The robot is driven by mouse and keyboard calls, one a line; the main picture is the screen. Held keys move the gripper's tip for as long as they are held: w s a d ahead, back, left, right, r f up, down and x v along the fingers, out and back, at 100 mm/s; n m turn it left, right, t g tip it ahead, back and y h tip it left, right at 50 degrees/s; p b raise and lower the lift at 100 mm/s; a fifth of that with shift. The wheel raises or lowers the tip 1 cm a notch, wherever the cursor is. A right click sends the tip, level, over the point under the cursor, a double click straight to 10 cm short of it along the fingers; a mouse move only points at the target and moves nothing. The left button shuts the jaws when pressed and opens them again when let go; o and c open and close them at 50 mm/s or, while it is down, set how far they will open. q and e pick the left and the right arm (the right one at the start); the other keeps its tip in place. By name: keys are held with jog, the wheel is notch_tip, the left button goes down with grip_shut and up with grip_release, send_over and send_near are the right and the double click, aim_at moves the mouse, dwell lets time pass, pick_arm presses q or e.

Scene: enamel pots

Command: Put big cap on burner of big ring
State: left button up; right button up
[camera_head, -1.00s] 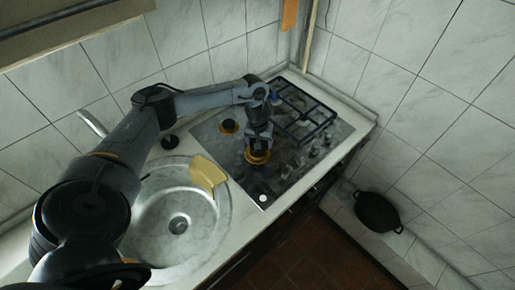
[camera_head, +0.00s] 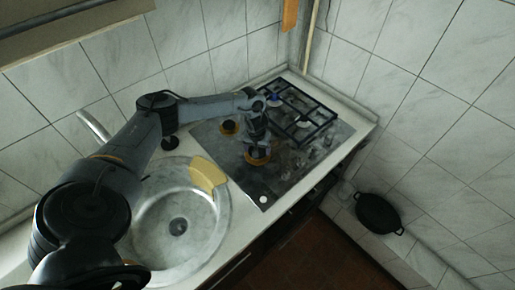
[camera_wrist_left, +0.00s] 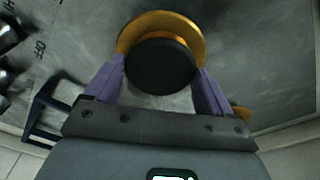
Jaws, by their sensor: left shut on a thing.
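My left gripper (camera_head: 257,150) is over the near burner on the hob. In the left wrist view, the fingers of this gripper (camera_wrist_left: 158,82) are shut on the big cap (camera_wrist_left: 160,66), a round black disc. The big ring (camera_wrist_left: 160,22), a brass-coloured burner ring, shows behind the cap, which covers much of it. The cap looks set off from the ring's centre, toward my gripper. I cannot tell whether they touch. In the head view the big ring (camera_head: 257,159) shows under the gripper. My right gripper is not in view.
A smaller burner with a brass ring (camera_head: 229,127) and dark top stands left of the gripper. A dark grate (camera_head: 318,128) covers the right hob. Knobs line the front edge. A sink (camera_head: 160,245), yellow cloth (camera_head: 207,174) and black pot (camera_head: 378,213) lie clear of the gripper.

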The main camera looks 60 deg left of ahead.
pick_arm(q)
jog(key=o, duration=1)
